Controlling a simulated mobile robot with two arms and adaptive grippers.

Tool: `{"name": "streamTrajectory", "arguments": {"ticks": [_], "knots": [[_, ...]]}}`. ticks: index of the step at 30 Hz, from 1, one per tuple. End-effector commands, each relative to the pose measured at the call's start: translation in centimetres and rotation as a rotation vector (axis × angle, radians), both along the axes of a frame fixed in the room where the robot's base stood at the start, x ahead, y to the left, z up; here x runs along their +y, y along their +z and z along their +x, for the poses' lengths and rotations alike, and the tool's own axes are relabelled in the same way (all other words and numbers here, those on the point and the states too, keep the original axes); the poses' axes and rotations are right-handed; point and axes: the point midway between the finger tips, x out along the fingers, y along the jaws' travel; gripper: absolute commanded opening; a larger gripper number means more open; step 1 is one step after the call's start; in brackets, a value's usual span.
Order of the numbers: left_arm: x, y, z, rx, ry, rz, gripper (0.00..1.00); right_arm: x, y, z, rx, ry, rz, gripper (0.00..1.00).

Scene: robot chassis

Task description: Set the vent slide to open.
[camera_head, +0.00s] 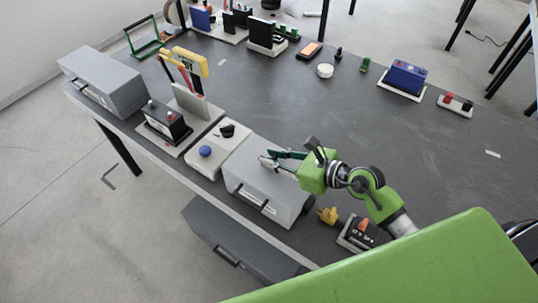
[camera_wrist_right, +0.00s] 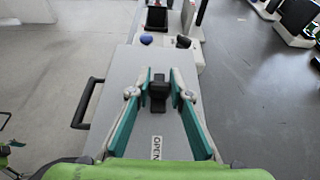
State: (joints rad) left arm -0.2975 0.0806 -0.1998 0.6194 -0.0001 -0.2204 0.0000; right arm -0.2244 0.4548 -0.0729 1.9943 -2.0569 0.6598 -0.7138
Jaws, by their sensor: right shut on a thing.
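The vent slide's black knob (camera_wrist_right: 158,92) stands on top of a grey box (camera_wrist_right: 128,62) in the right wrist view. A white label reading OPEN (camera_wrist_right: 156,147) lies on the box top, on the gripper's side of the knob. My right gripper (camera_wrist_right: 158,84) is shut on the knob, with a green-and-grey finger on each side. In the head view the same grey box (camera_head: 262,195) sits at the table's near edge, and my right gripper (camera_head: 268,160) is over its top. The knob is hidden by the fingers there.
A white panel (camera_head: 216,158) with a blue knob stands beside the box. A yellow plug-like thing (camera_head: 327,215) and a switch panel (camera_head: 358,233) lie on its other side. The dark table (camera_head: 290,110) is clear in the middle.

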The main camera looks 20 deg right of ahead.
Motion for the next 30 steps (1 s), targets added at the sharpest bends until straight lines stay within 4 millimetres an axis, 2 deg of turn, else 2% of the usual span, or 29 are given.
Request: {"name": "streamTrajectory", "arguments": {"ticks": [3, 7, 11, 12, 13, 24, 30], "knots": [[0.0, 0.0, 0.0, -0.001, 0.0, 0.0, 0.97, -0.6, -0.3, -0.8, 0.005, 0.002, -0.006, 0.0], [-0.4, 0.0, -0.7, 0.008, 0.002, -0.005, 0.97, -0.6, -0.3, -0.8, 0.006, 0.001, -0.005, 0.0], [-0.4, 0.0, -0.6, 0.006, 0.001, -0.005, 0.97, -0.6, -0.3, -0.8, 0.007, 0.001, -0.006, 0.0], [-0.3, 0.0, -0.4, 0.005, 0.001, -0.003, 0.97, -0.6, -0.3, -0.8, 0.007, 0.001, -0.006, 0.29], [-0.2, 0.0, -0.3, 0.004, 0.0, -0.002, 0.97, -0.6, -0.3, -0.8, 0.007, 0.001, -0.006, 0.37], [0.2, 0.0, -0.1, 0.0, 0.0, 0.002, 0.97, -0.6, -0.1, -0.9, 0.004, 0.001, -0.003, 0.38], [0.1, 0.0, -0.1, 0.001, 0.0, 0.0, 0.97, -1.9, 0.6, -2.5, 0.006, 0.002, -0.007, 0.38]]}}
